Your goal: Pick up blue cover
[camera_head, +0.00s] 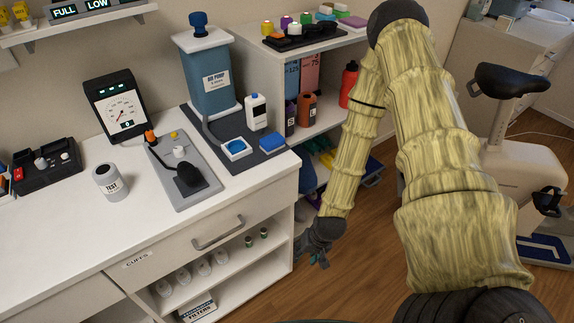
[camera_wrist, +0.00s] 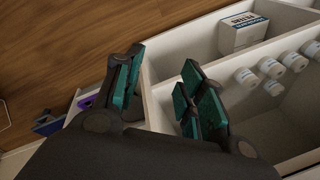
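A small blue block-like piece (camera_head: 272,142), which looks like the blue cover, lies on a dark mat on the white counter. Beside it on the left is a white square item with a blue face (camera_head: 235,148); I cannot tell for sure which of the two is the cover. My gripper (camera_head: 322,257) hangs low in front of the cabinet's right end, well below and right of both. In the wrist view my gripper (camera_wrist: 153,92) has its teal-padded fingers apart with nothing between them. Neither blue piece shows clearly there.
A grey tray (camera_head: 185,170) with a black device lies left. Open cabinet shelves hold white bottles (camera_head: 202,265) and a filters box (camera_wrist: 242,33). An exercise bike seat (camera_head: 513,79) is at right.

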